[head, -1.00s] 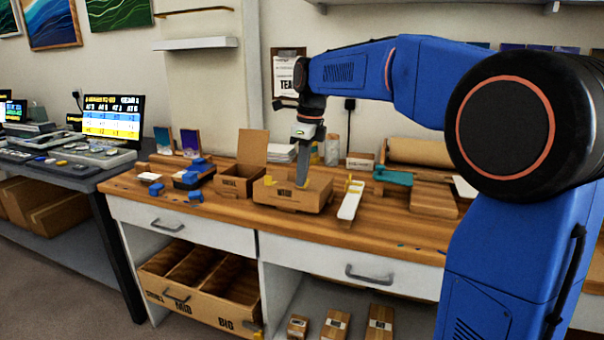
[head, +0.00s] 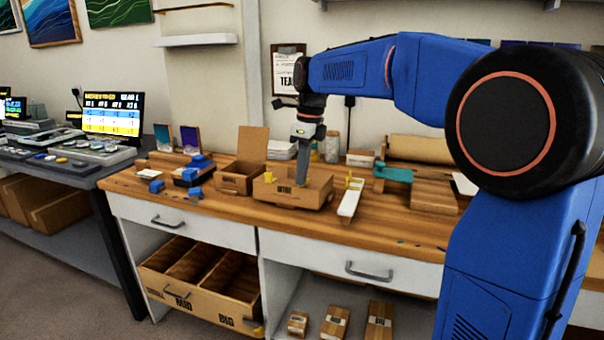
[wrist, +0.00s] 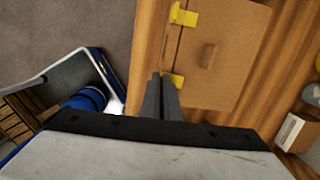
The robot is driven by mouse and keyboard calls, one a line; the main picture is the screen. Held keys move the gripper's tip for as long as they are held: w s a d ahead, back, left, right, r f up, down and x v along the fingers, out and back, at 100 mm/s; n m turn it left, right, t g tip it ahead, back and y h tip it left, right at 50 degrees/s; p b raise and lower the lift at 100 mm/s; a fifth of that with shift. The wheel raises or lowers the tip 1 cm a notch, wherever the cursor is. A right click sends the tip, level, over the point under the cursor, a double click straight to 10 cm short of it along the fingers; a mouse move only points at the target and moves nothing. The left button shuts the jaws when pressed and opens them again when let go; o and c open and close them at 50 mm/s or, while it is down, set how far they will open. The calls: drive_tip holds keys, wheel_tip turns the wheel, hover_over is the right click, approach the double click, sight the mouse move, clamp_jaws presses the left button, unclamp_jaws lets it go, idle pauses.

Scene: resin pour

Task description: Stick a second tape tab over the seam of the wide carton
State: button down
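The wide carton (head: 290,192) sits closed on the wooden bench, and its brown top fills the upper middle of the wrist view (wrist: 232,62). One yellow tape tab (wrist: 183,16) lies across the carton's edge line at the top of the wrist view; a yellow tab also shows at the carton's left in the head view (head: 269,178). A second yellow tab (wrist: 177,82) is at my fingertips, on or just above the same line, partly hidden by a finger. My gripper (wrist: 161,76) points down at the carton, fingers close together, apparently shut on that second tab. Actual contact with the carton is unclear.
An open carton (head: 236,182) with a raised flap stands left of the wide carton. A white strip holder with yellow on it (head: 350,197) lies to the right, near a teal tool (head: 392,174). Blue items (head: 192,175) stand further left. The bench front is mostly clear.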

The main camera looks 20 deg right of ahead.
drive_tip(key=shift+f, duration=0.2)
idle(0.7)
drive_tip(key=c, duration=1.9)
unclamp_jaws()
drive_tip(key=shift+c, duration=0.2)
drive_tip(key=shift+r, duration=4)
